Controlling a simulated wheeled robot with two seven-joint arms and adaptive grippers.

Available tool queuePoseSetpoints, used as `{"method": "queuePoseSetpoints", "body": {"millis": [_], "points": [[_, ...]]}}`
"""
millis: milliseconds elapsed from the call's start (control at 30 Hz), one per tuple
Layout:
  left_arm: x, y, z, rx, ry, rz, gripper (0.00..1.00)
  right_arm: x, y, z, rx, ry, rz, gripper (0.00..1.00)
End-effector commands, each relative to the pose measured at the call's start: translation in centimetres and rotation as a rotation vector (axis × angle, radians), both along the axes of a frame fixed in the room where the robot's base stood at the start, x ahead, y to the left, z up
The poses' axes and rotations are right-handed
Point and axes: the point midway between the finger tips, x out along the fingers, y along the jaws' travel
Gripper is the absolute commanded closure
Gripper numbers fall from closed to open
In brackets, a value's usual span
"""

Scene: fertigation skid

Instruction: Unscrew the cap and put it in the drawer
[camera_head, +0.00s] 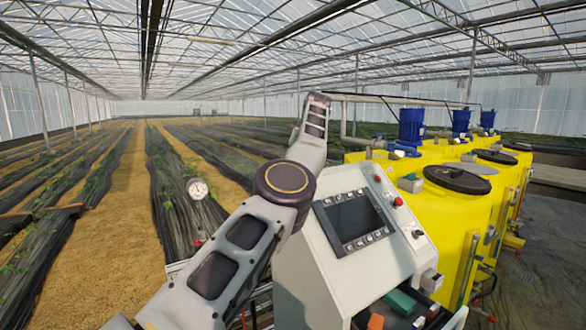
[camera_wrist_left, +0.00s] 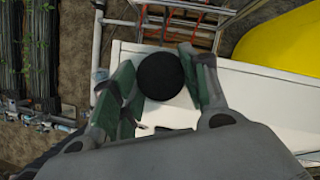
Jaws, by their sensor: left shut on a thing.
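The round black cap (camera_wrist_left: 160,76) is in the left wrist view, between the green-padded fingers of my left gripper (camera_wrist_left: 155,84). The gripper is shut on it. What lies directly under the cap is hidden, so I cannot tell whether it still sits on a thread. In the head view my left arm reaches forward past the white control cabinet, and its gripper is hidden behind it. An open drawer (camera_head: 458,318) shows at the bottom right of the head view, with a green item (camera_head: 400,302) and an orange item (camera_head: 375,321) in it. My right gripper is not in view.
The white control cabinet (camera_head: 325,270) with a screen stands close beside my left arm. Yellow tanks (camera_head: 440,215) with black lids and blue motors stand to the right. A pressure gauge (camera_head: 197,188) stands left of the arm. Crop rows fill the left.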

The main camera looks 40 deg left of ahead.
Motion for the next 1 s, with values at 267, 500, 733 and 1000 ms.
{"method": "queuePoseSetpoints", "body": {"millis": [267,500,733,1000], "points": [[0.06,0.09,0.11,0.001,-0.002,0.045,0.78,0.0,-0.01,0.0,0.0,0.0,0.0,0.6],[-0.01,0.03,0.05,0.001,-0.001,0.074,0.78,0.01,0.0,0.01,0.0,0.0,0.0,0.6],[-0.01,0.02,0.03,0.001,-0.002,0.076,0.78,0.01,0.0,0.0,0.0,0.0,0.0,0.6],[0.0,0.0,0.0,0.001,-0.001,0.075,0.41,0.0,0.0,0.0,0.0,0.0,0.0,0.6]]}}
